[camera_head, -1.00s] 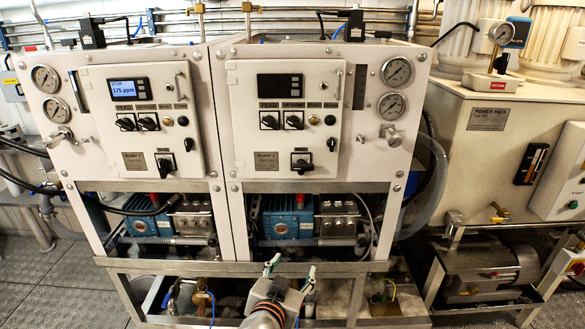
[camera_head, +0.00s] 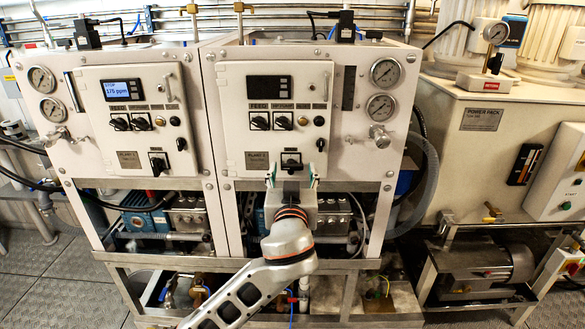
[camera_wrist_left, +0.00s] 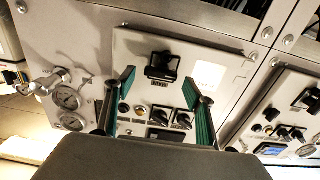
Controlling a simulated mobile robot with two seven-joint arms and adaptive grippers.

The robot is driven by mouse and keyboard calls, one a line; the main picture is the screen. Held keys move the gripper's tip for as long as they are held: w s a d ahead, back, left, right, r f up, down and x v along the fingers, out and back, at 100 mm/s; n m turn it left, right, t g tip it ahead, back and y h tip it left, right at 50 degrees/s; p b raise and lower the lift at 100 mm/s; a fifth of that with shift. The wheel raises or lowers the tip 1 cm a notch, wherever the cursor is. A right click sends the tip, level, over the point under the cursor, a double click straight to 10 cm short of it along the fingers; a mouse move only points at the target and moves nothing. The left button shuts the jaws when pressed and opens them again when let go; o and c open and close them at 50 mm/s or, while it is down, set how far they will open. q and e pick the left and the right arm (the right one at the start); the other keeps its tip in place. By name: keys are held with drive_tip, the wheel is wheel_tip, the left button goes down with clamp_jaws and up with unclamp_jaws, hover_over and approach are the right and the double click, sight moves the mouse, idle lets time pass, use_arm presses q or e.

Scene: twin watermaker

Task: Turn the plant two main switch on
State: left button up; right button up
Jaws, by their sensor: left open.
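The plant two main switch (camera_head: 291,160) is a black rotary handle low on the right-hand white panel (camera_head: 232,100). Its handle looks horizontal, and the plant two display (camera_head: 274,88) is dark. My left gripper (camera_head: 291,175) is open and empty, its green-padded fingertips just below and to either side of the switch. In the left wrist view, which looks upside down, the switch (camera_wrist_left: 161,67) lies ahead between and beyond the two fingertips (camera_wrist_left: 158,78). I cannot tell whether a finger touches the panel. My right gripper is not in view.
The plant one panel (camera_head: 190,145) on the left has a lit display (camera_head: 123,90) and its own main switch (camera_head: 158,163). Smaller knobs (camera_head: 259,121) and a gauge (camera_head: 385,72) sit above and beside the plant two switch. A metal frame and pump (camera_head: 138,212) lie below.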

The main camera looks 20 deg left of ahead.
use_arm(q)
drive_tip(key=shift+w+a, duration=0.15)
drive_tip(key=shift+w, duration=0.25)
drive_tip(key=c, duration=1.1)
